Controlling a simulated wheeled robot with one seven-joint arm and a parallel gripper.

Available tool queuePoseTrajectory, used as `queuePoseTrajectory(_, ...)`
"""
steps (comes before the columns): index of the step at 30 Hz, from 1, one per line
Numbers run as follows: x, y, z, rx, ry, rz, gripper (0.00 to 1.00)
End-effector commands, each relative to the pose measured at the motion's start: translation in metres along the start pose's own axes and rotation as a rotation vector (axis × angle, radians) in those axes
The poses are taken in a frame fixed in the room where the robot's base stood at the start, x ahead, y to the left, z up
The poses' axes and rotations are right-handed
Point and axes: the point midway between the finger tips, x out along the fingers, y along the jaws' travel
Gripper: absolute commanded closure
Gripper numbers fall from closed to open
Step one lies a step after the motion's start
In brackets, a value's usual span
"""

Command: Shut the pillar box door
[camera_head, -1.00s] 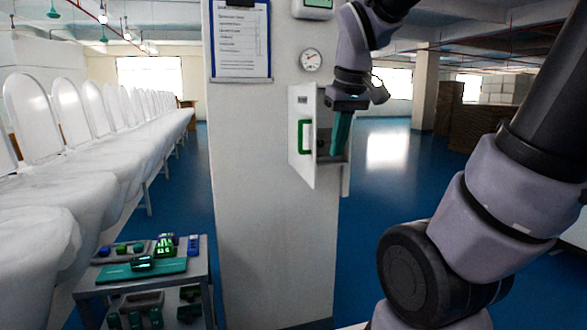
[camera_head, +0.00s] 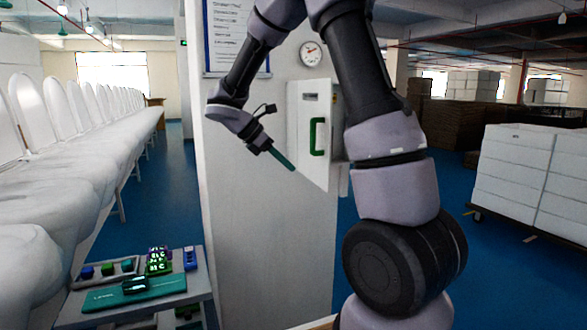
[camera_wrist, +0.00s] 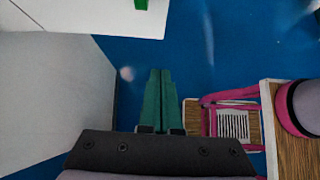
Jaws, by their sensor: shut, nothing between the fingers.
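The white pillar box door (camera_head: 303,150) stands open on the pillar's side face, with its green handle (camera_head: 317,137) on the outer face. Part of the box (camera_head: 338,130) shows behind the door's right edge; my arm hides the rest. My gripper (camera_head: 290,167) is shut and empty, its green fingers pointing down and right by the door's lower left part. I cannot tell whether they touch it. In the wrist view, the shut fingers (camera_wrist: 160,75) point toward the door (camera_wrist: 100,18), whose handle (camera_wrist: 141,4) shows at the top, with a gap in the picture between them.
The grey pillar (camera_head: 265,240) carries a gauge (camera_head: 310,53) and a clipboard (camera_head: 238,40). A small table (camera_head: 195,290) with devices stands at the lower left, beside a row of white toilets (camera_head: 75,150). White boxes (camera_head: 515,170) stand at right. Blue floor is open between.

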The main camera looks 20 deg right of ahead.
Motion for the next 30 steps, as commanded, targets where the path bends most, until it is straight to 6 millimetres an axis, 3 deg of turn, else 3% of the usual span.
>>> queuePoseTrajectory(12,0.088,-0.002,0.0,0.0,0.001,-0.006,1.0)
queuePoseTrajectory(19,0.107,-0.001,0.023,0.004,0.002,-0.002,1.0)
queuePoseTrajectory(30,0.112,-0.001,0.028,0.002,0.002,-0.001,1.0)
